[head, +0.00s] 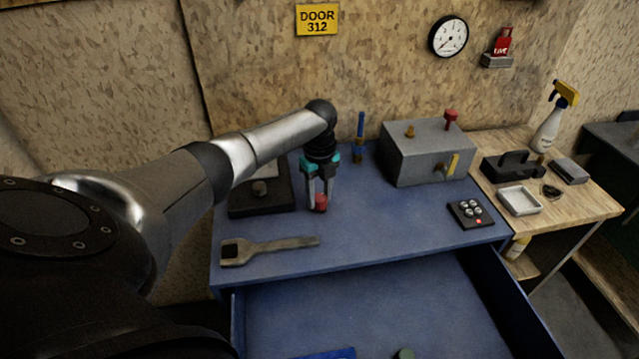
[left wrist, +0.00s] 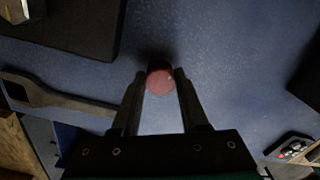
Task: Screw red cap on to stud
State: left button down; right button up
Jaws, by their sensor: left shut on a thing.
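My left gripper (head: 319,200) points down over the blue bench top and is shut on the red cap (head: 320,204). In the left wrist view the round top of the cap (left wrist: 160,81) sits between the two fingertips. I cannot tell whether the cap touches the bench. No part is clearly marked as the stud. A brass post (head: 410,131) stands on top of the grey box (head: 420,163), and a blue rod with a brass lower part (head: 359,140) stands upright behind the gripper. My right gripper is not in view.
A black block (head: 245,203) lies left of the gripper, and a grey wrench (head: 270,248) in front. A red knob (head: 451,118) and yellow lever (head: 453,164) are on the grey box. A button pad (head: 470,213) lies at right. The drawer (head: 380,310) is open. The bench centre is clear.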

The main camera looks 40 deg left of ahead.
pick_arm(q)
jog(key=shift+r, duration=0.1)
jog(key=shift+c, duration=1.7)
grip_release()
jog(key=shift+c, duration=0.3)
